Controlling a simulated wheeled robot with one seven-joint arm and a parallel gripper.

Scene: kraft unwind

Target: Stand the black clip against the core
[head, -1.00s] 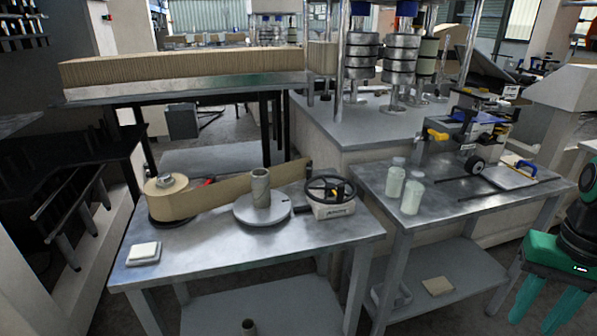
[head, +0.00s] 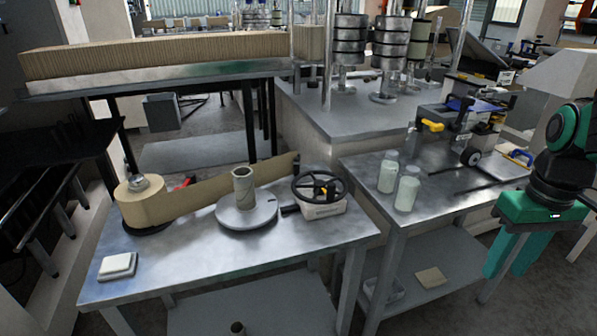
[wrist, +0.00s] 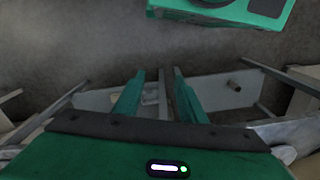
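The core (head: 243,187) is a grey-brown cardboard tube standing upright on a round grey plate (head: 232,219) on the left table. A small black piece (head: 290,210), probably the black clip, lies right of the plate, beside the handwheel device. It is too small to make out its shape, and it is apart from the core. My gripper (head: 512,268) hangs at the right of the head view, beyond the right table's front edge and far from the core. In the wrist view my gripper (wrist: 158,76) has its two teal fingers apart, with nothing between them.
A kraft roll (head: 150,205) feeds a paper strip behind the core. The handwheel device (head: 317,200) stands right of the plate, a white block (head: 118,266) at the front left. Two pale jars (head: 406,190) stand on the right table (head: 440,205). The left table's front middle is clear.

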